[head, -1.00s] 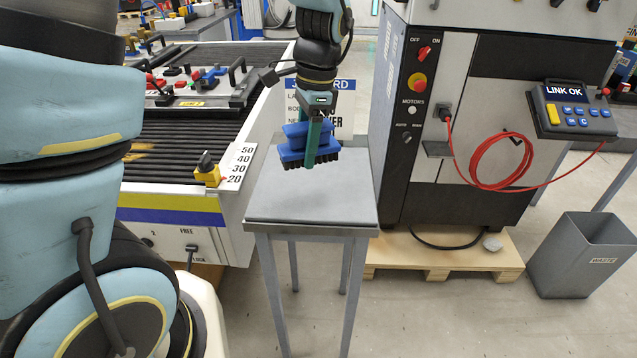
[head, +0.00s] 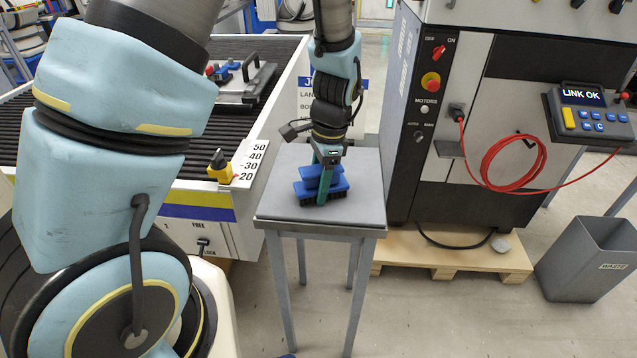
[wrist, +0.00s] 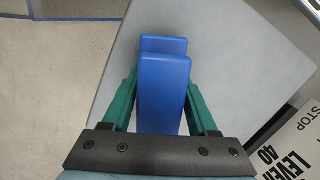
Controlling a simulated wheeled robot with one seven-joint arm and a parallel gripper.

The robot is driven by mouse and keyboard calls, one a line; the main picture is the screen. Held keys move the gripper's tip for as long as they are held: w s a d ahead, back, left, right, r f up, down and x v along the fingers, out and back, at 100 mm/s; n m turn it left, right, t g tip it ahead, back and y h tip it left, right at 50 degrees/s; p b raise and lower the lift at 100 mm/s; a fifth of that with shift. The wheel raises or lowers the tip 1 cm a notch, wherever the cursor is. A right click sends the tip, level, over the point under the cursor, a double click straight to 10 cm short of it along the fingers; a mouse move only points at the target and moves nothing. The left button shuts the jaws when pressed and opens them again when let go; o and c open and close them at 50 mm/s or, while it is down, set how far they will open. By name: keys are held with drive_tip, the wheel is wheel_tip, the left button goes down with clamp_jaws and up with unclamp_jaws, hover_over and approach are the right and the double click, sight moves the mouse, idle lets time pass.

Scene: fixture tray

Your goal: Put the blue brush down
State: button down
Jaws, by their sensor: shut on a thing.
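The blue brush (head: 338,188) has a stepped blue body and dark bristles pointing down. In the head view it is at the grey side table's top (head: 275,203), bristles at or very near the surface; I cannot tell if they touch. My gripper (head: 323,195) is shut on the brush from above, its green fingers on either side of the body. In the wrist view the brush (wrist: 163,92) sits between the two green fingers of my gripper (wrist: 163,105), over the grey top. The bristles are hidden there.
The conveyor (head: 195,205) with its number scale stands to the left of the table. A control cabinet (head: 460,140) with a red cable (head: 490,165) stands to the right. A grey waste bin (head: 588,260) is at far right. The tabletop around the brush is clear.

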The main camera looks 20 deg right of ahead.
drive_tip(key=shift+f, duration=0.15)
drive_tip(key=shift+c, duration=0.9)
unclamp_jaws()
drive_tip(key=r+b, duration=0.1)
drive_tip(key=r, duration=0.3)
drive_tip(key=d+r, duration=0.1)
drive_tip(key=r, duration=0.3)
drive_tip(key=r+b, duration=0.1)
drive_tip(key=r, duration=0.3)
drive_tip(key=shift+d+r+b, duration=0.15)
drive_tip(key=shift+d+b, duration=0.15)
drive_tip(key=shift+d, duration=0.1)
drive_tip(key=w+a+f+n+t+h, duration=0.1)
drive_tip(key=a+f+n+h, duration=0.1)
drive_tip(key=a+n, duration=1.5)
drive_tip(key=shift+a+f+t, duration=0.2)
drive_tip(key=shift+a+t, duration=0.1)
drive_tip(key=shift+a, duration=4.55)
